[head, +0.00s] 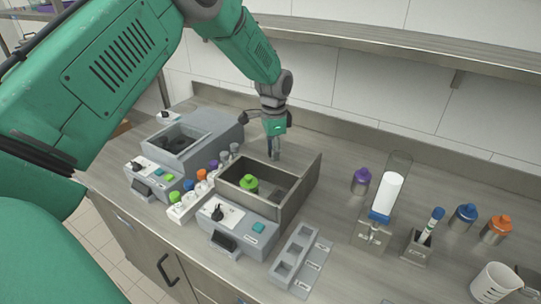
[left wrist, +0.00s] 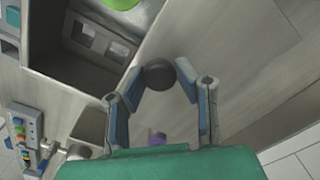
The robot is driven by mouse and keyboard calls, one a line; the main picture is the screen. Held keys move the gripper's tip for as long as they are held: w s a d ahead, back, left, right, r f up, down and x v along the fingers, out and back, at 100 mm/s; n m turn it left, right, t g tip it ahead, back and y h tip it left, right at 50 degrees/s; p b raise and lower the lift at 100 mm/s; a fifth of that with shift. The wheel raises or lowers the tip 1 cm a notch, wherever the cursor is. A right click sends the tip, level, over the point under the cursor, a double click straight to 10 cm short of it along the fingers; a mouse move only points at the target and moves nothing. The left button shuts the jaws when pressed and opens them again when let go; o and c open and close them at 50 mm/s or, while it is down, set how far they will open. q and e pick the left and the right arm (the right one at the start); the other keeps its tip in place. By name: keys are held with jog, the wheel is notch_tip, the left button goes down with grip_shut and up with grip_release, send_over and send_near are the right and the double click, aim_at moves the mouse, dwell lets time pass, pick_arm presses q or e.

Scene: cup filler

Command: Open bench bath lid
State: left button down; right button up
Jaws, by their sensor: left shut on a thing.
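The middle bench bath (head: 240,222) is grey, with a control panel at its front. Its inside shows, with a green-capped bottle (head: 249,183) in it. A flat panel that looks like its lid (head: 303,190) stands raised along the right side. My left gripper (head: 274,155) is at the bath's far side. In the left wrist view, the fingers of my left gripper (left wrist: 160,78) close around a dark round knob (left wrist: 160,74), and the green cap (left wrist: 122,3) shows at the top. I cannot tell in the head view where the knob joins the lid. My right gripper is not in view.
A second bath (head: 180,140) stands open at the left. A grey rack (head: 294,255), a purple-capped bottle (head: 361,178) and a white cylinder on a stand (head: 388,190) are to the right. A shelf (head: 400,45) runs above.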

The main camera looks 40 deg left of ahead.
pick_arm(q)
jog(key=c, duration=1.2)
grip_release()
jog(key=shift+a, duration=0.1)
notch_tip(320, 180, up, 12)
jog(key=shift+a+f, duration=0.1)
